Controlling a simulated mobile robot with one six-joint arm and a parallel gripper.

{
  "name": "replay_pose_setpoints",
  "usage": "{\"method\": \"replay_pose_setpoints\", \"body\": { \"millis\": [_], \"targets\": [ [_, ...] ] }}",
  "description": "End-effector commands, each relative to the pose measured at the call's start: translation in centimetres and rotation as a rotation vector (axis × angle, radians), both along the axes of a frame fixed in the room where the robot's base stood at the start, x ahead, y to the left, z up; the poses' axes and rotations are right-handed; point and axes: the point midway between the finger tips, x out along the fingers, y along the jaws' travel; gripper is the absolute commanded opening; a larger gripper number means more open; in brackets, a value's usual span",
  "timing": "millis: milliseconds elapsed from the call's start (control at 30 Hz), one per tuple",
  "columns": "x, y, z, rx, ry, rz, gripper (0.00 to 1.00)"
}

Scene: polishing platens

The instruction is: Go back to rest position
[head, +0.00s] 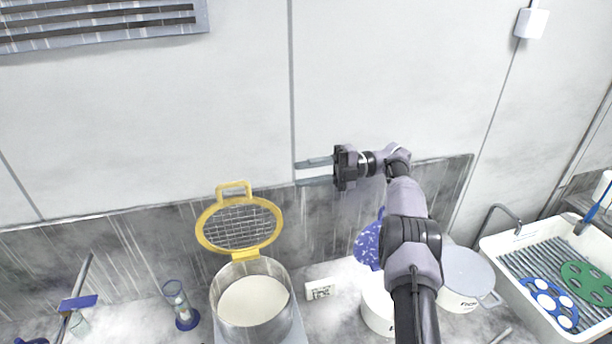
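My gripper (313,172) is in the head view, raised in front of the wall and pointing left. Its two grey fingers are apart with nothing between them, and it touches nothing that I can see. My arm rises from the bottom edge, right of centre, and bends left at the top. It hides part of the bench and of the things behind it.
Left of my arm stands a round metal pot (226,312) with a raised yellow mesh lid (203,228). A blue speckled piece (367,246), a white container (377,308) and a lidded white pot (468,278) are near my arm. A white sink (492,252) at right holds blue and green discs.

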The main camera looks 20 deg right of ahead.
Motion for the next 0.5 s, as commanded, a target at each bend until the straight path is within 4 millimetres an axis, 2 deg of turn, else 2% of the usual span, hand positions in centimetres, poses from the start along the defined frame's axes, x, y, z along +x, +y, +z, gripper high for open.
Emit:
{"method": "replay_pose_setpoints", "body": {
  "millis": [333,433,500],
  "targets": [
    [0.0,0.3,-0.1,-0.012,-0.018,0.002,0.34],
    [-0.1,2.1,-1.1,-0.107,-0.149,0.02,0.34],
    [-0.8,4.3,-2.3,-0.23,-0.328,0.06,0.34]
  ]
}}
